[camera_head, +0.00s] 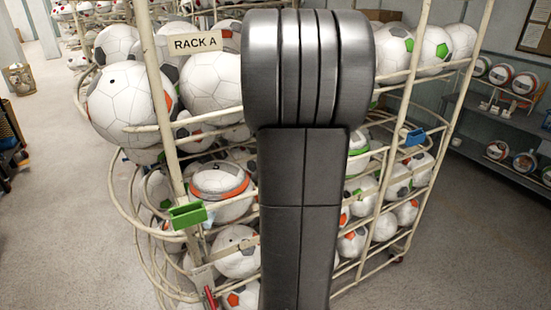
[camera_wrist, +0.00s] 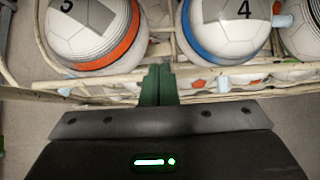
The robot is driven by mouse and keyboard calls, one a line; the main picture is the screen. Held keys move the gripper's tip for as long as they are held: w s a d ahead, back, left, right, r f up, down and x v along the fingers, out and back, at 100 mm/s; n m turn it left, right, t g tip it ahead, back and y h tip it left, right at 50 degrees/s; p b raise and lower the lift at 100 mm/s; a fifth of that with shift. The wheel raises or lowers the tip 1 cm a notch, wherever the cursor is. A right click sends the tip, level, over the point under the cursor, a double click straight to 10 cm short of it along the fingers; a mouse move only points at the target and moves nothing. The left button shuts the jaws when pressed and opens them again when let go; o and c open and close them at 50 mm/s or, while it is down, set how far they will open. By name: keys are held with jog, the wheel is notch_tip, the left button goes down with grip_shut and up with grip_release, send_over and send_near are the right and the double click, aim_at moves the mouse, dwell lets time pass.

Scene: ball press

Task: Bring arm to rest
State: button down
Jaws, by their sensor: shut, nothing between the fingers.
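My gripper (camera_wrist: 158,84) shows in the wrist view, its dark green fingers together at the middle and nothing between them. Its fingertips are in front of a pale rack rail, below and between two balls; I cannot tell whether they touch the rail. One ball (camera_wrist: 92,32) has an orange band, the other (camera_wrist: 227,28) a blue band and the number 4. In the head view, my arm stands upright across the middle and hides part of the rack. My gripper does not show there.
Rack A (camera_head: 142,62), a cream tubular frame full of white balls, stands close in front. A green clip (camera_head: 188,215) and a blue clip (camera_head: 415,137) sit on its rails. A dark shelf (camera_head: 500,130) with balls stands at right.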

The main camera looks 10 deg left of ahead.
jog(key=shift+w+a+r, duration=0.2)
jog(key=shift+w+r, duration=0.05)
jog(key=shift+r, duration=0.3)
jog(key=shift+w+a+r, duration=0.2)
jog(key=shift+w+r, duration=0.05)
jog(key=shift+r, duration=0.25)
